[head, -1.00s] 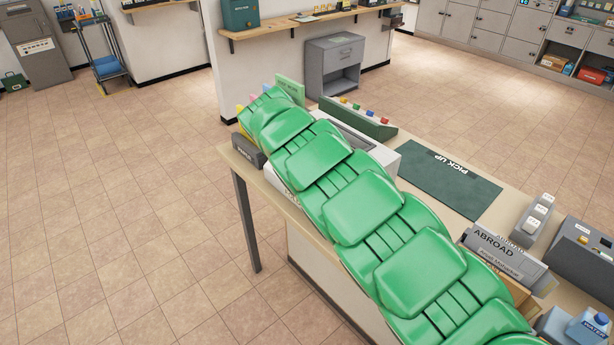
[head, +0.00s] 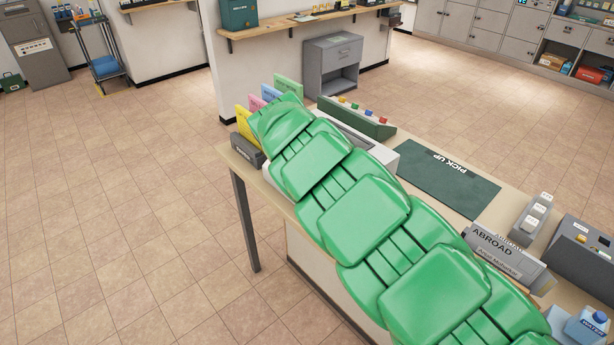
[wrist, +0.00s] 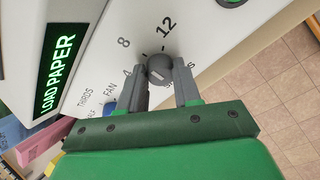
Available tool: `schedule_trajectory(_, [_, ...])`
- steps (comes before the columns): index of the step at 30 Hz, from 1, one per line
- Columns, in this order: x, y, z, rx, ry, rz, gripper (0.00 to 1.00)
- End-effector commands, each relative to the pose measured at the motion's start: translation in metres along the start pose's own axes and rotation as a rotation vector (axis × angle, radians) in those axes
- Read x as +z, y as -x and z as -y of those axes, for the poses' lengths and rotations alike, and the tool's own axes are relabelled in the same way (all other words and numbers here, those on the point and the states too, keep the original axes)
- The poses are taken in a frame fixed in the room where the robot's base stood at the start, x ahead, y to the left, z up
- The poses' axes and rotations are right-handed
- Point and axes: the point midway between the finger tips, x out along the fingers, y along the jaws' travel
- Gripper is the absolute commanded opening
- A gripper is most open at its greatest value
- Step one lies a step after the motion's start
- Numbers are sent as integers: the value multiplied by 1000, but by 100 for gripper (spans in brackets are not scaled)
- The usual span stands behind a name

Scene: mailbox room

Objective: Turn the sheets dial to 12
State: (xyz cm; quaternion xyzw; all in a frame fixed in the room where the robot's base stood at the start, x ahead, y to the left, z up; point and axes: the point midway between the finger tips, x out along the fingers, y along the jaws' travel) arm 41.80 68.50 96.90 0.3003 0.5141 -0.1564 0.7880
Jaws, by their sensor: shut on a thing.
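In the wrist view the dark grey sheets dial (wrist: 159,67) sits on a white machine panel (wrist: 90,75). The numbers 4, 8 and 12 are printed around it, with 12 at its upper right. The word beside the dial is mostly hidden by a finger. My gripper (wrist: 162,76) has its two grey fingers on either side of the dial and is shut on it. The dial's pointer direction is not clear. In the head view my green arm covers much of the white machine (head: 384,155) and hides the gripper and dial.
A lit LOAD PAPER display (wrist: 58,70) and a blue knob (wrist: 109,107) are close by on the panel. Coloured folders (head: 270,96) stand behind the arm. The green PICK UP mat (head: 446,178) lies clear on the counter, left of the ABROAD box (head: 500,250).

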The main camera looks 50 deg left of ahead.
Motion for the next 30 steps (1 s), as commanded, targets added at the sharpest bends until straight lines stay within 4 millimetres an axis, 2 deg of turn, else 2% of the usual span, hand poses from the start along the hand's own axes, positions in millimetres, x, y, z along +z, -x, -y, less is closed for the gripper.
schedule_trajectory(18, [0,1,3,98,-571,-31,2])
schedule_trajectory(30, [-1,0,4,141,-845,-48,2])
